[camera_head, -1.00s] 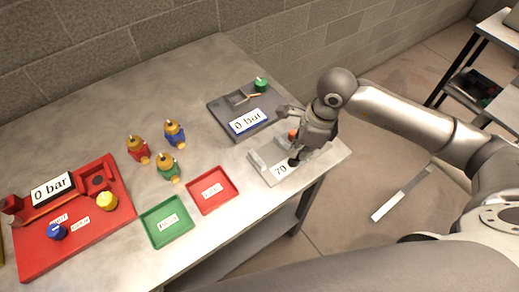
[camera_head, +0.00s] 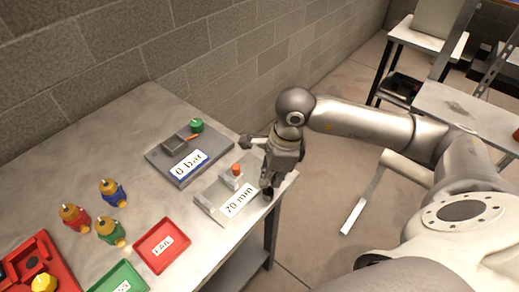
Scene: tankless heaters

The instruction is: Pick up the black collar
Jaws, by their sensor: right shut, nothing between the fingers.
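I cannot make out a black collar for certain in the head view. My right gripper (camera_head: 267,191) points down at the right edge of the grey metal table (camera_head: 115,125). Its dark fingers are shut with nothing between them. They are beside the light grey plate (camera_head: 212,205) marked "70 min", which carries a small block with an orange-red top (camera_head: 237,171). Whether the fingers touch the plate is unclear. My left gripper is out of view.
A dark grey fixture (camera_head: 164,158) marked "0 bar" stands behind the plate. Several brass-topped coloured parts (camera_head: 110,192), a red tray (camera_head: 161,246) and a green tray (camera_head: 119,280) are at left. Another metal table (camera_head: 465,112) is at right. Floor lies between the tables.

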